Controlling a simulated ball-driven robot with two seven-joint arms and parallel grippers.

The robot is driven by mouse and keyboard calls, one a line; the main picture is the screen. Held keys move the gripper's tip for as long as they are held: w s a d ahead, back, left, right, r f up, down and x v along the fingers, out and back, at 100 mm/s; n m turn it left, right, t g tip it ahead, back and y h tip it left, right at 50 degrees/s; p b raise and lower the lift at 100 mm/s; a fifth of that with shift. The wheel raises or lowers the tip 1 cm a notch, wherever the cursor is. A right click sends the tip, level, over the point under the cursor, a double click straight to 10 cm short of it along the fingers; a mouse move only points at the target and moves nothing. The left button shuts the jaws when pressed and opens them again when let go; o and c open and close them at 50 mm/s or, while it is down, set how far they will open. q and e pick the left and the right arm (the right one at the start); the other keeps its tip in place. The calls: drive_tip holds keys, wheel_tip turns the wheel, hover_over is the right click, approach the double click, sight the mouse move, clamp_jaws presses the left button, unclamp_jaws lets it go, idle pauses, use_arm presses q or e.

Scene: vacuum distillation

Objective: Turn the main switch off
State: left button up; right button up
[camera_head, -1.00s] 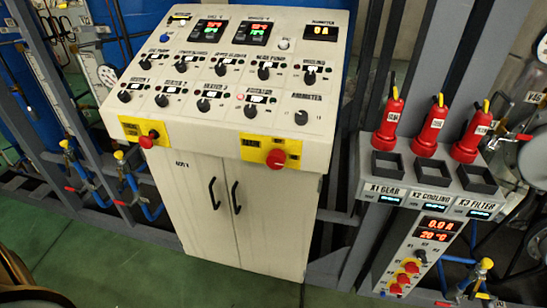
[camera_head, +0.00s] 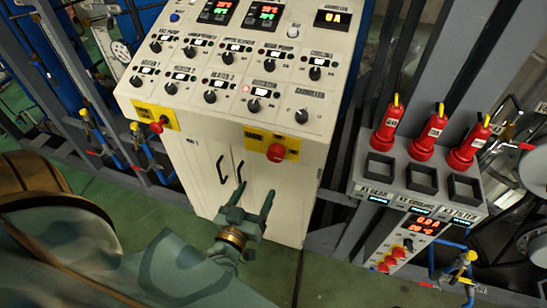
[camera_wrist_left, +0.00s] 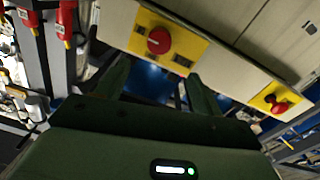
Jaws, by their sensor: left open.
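Two red knobs on yellow plates sit on the front edge of the control cabinet (camera_head: 185,165); I cannot read which is the main switch. The right red knob (camera_head: 276,152) is round and shows large in the left wrist view (camera_wrist_left: 159,41). The left red knob (camera_head: 157,126) also shows smaller at the right of the left wrist view (camera_wrist_left: 277,105). My left gripper (camera_head: 253,195) is open and empty, in front of the cabinet doors and below the right knob in the head view. It appears apart from both knobs. My right gripper is out of view.
The cabinet top carries several black knobs and lit displays. A grey rack (camera_head: 407,213) at the right holds red plugs (camera_head: 425,136) and black sockets. Blue pipes with yellow valves stand at the left. Green floor (camera_head: 150,225) is open below the cabinet.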

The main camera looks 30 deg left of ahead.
sight(274, 158)
use_arm(q)
drive_tip(key=w, duration=0.4)
drive_tip(key=w+a, duration=0.1)
drive_tip(key=w, duration=0.3)
drive_tip(key=w+a, duration=0.1)
drive_tip(key=w, duration=0.3)
drive_tip(key=shift+w+a, duration=0.2)
drive_tip(key=shift+w, duration=0.15)
drive_tip(key=c, duration=1)
